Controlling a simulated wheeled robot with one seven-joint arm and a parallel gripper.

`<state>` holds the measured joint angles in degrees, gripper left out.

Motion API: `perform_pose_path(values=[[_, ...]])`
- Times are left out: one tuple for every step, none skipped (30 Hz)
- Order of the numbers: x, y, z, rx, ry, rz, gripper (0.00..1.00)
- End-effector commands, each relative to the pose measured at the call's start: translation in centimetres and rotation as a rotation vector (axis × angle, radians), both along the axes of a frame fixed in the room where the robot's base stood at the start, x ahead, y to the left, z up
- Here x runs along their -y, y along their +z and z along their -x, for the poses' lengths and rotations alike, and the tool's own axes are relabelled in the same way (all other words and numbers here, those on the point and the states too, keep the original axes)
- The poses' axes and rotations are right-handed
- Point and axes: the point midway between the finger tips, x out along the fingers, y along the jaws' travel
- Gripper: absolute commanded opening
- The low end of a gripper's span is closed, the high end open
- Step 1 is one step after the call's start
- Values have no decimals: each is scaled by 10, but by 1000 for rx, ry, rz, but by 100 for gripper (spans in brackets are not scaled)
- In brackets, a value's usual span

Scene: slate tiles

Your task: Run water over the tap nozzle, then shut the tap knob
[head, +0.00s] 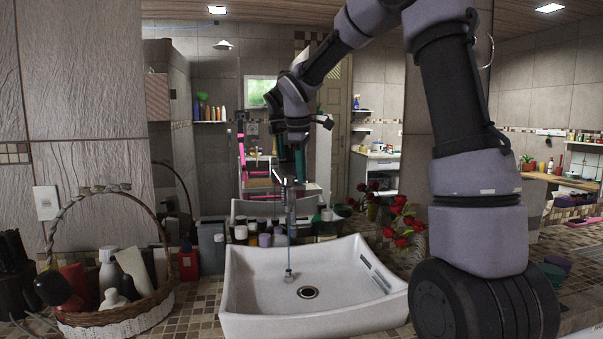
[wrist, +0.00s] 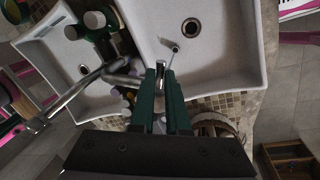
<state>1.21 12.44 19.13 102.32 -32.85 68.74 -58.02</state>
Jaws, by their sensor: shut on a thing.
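The white basin (head: 240,296) stands on the tiled counter, its drain (head: 307,292) open to view. The slim metal tap (head: 285,196) rises behind it, and a thin bluish stream (head: 289,248) falls from its nozzle to the basin floor, left of the drain. My gripper (head: 287,177) is at the top of the tap. In the wrist view, its green fingers (wrist: 162,76) are shut on a small chrome part, apparently the tap knob (wrist: 162,67), mostly hidden between them. The thin stream (wrist: 171,59) shows just beyond the fingertips.
Several bottles (head: 253,236) line the basin's back edge before a mirror. A wicker basket (head: 130,315) of toiletries stands left; red roses (head: 402,240) stand right. The wrist view's left basin (wrist: 55,62) looks like a reflection.

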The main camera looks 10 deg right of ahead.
Motion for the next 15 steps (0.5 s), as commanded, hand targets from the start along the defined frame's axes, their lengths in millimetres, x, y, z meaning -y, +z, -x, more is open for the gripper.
perform_pose_path(values=[[0, 0, 0, 0, 1, -1, 0], [0, 0, 0, 0, 1, -1, 25], [0, 0, 0, 0, 1, -1, 40], [0, 0, 0, 0, 1, -1, 43], [0, 0, 0, 0, 1, -1, 43], [0, 0, 0, 0, 1, -1, 43], [0, 0, 0, 0, 1, -1, 43], [0, 0, 0, 0, 1, -1, 43], [0, 0, 0, 0, 1, -1, 43], [0, 0, 0, 0, 1, -1, 43], [0, 0, 0, 0, 1, -1, 43], [0, 0, 0, 0, 1, -1, 43], [0, 1, 0, 1, 1, 0, 43], [0, 2, 0, 1, 1, 0, 43], [0, 5, 0, 1, 1, 0, 43]])
